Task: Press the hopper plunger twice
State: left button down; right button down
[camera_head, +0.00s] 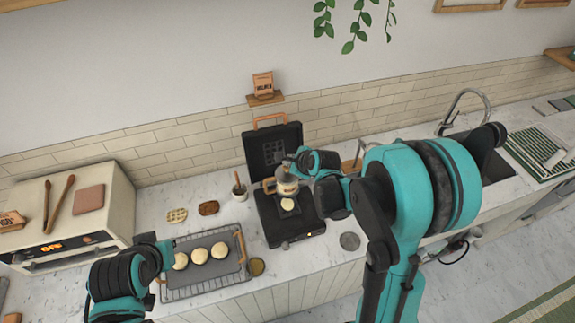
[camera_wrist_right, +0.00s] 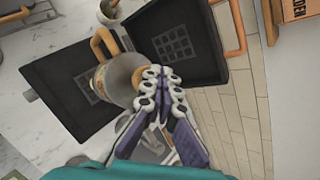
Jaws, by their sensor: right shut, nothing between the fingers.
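The hopper (camera_head: 286,187) is a rounded, pale vessel with a wooden handle, above the lower plate of the open black waffle maker (camera_head: 270,225). It also shows in the right wrist view (camera_wrist_right: 118,84). A pale round blob of batter (camera_head: 287,203) is just below it. My right gripper (camera_wrist_right: 163,85) is shut and empty, its fingertips at the top of the hopper. The fingers cover most of the plunger, so I cannot tell how far down it is. My left gripper (camera_head: 163,262) is beside the wire rack at lower left; its jaws are not clear.
A dark tray on a wire rack (camera_head: 205,290) holds several pale rounds (camera_head: 198,256). A small cup (camera_head: 239,192) stands left of the waffle maker, whose raised lid (camera_head: 262,150) is behind the hopper. An oven (camera_head: 110,200) is at far left, a sink (camera_head: 495,168) at right.

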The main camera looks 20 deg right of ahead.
jog(key=shift+f+b, duration=0.35)
jog(key=shift+f, duration=0.05)
jog(key=shift+r, duration=0.15)
dwell(0.5)
jog(key=shift+r+p, duration=0.8)
jog(key=shift+r, duration=0.2)
jog(key=shift+r+p, duration=1.7)
jog(key=shift+r, duration=0.85)
jog(key=shift+f, duration=0.1)
